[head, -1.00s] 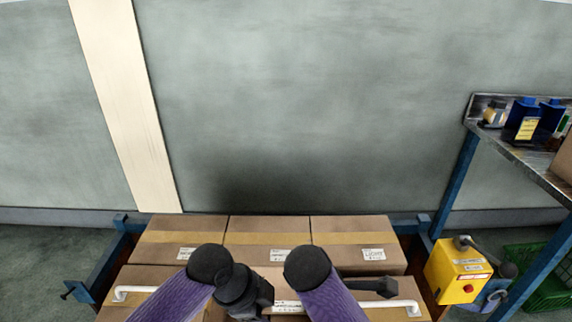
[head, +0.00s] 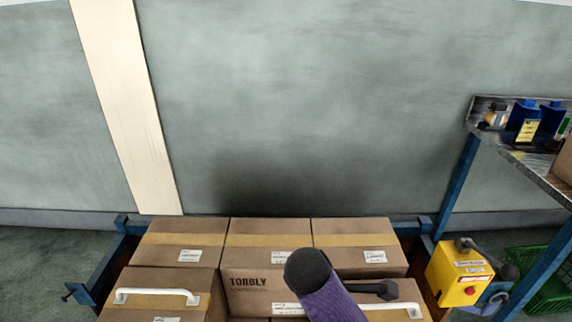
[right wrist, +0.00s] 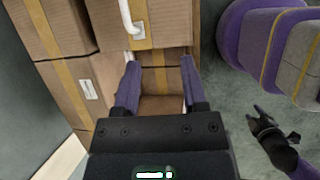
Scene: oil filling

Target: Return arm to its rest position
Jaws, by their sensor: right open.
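My right arm (head: 330,298), purple with a black joint, reaches in over the boxes at the lower middle of the head view. In the right wrist view my right gripper (right wrist: 160,64) is open with two purple fingers spread apart. Nothing is held between them; cardboard boxes lie beyond. My left arm is out of the head view. A dark gripper that appears to be my left (right wrist: 257,115) shows at the right of the right wrist view, hanging over the floor beside my purple base; its jaws are too small to judge.
Several taped cardboard boxes (head: 180,240) fill a blue-framed pallet ahead; front ones have white handles (head: 155,297). A yellow control box (head: 458,273) with a red button stands at right, by a metal shelf (head: 540,165) and green crate (head: 545,290). A grey wall stands behind.

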